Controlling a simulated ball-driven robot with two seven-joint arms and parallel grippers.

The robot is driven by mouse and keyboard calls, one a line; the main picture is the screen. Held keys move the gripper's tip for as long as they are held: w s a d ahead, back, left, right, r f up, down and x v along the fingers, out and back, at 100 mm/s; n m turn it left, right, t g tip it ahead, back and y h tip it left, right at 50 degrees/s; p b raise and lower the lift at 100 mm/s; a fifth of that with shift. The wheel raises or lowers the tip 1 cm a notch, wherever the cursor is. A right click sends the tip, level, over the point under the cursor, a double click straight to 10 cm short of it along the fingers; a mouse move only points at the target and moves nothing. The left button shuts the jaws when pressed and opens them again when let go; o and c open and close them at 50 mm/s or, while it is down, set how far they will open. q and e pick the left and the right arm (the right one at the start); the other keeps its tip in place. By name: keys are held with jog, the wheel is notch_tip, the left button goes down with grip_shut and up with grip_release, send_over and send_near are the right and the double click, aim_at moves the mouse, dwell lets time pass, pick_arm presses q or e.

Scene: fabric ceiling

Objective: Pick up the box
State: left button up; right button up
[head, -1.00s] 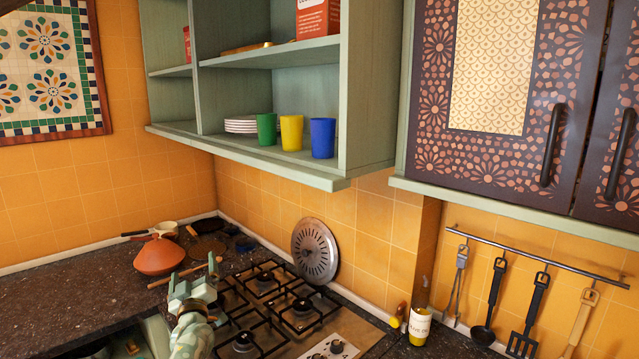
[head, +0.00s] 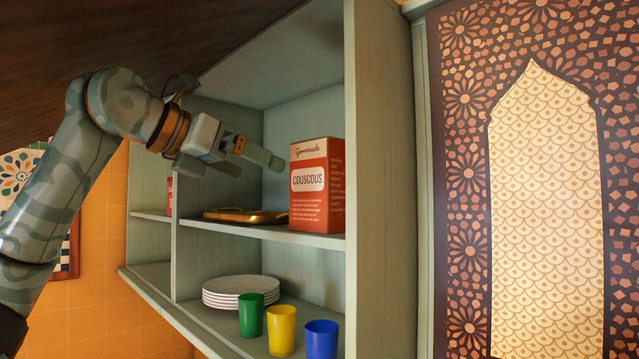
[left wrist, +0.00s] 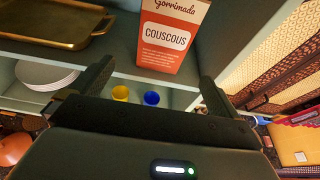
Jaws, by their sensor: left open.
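A red and white couscous box (head: 316,188) stands upright on the upper shelf of the open cabinet, near its right side wall. My left gripper (head: 256,160) is raised to the shelf's height, just left of the box in the head view. In the left wrist view the couscous box (left wrist: 172,38) shows beyond and between the two spread fingers of my left gripper (left wrist: 152,90). The gripper is open and empty, and the box appears apart from the fingers. My right gripper is in neither view.
A brass tray (head: 245,215) lies on the same shelf left of the box. Below are stacked white plates (head: 240,290) and green (head: 251,315), yellow (head: 281,330) and blue (head: 321,339) cups. A patterned cabinet door (head: 465,180) is at the right.

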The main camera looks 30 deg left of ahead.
aim_at(307, 190)
pick_arm(q)
jog(key=p+x, duration=0.2)
jog(key=x, duration=0.8)
jog(key=shift+w+d, duration=0.25)
jog(key=shift+w+d+f+p, duration=0.1)
jog(key=shift+w+d+p, duration=0.25)
jog(key=shift+p, duration=0.35)
jog(key=p+x, duration=0.2)
jog(key=x, duration=0.2)
jog(key=shift+w+f, duration=0.2)
jog(key=shift+w, duration=0.1)
jog(key=shift+s, duration=0.2)
jog(key=c, duration=0.4)
jog(key=shift+r, duration=0.1)
jog(key=c, duration=0.5)
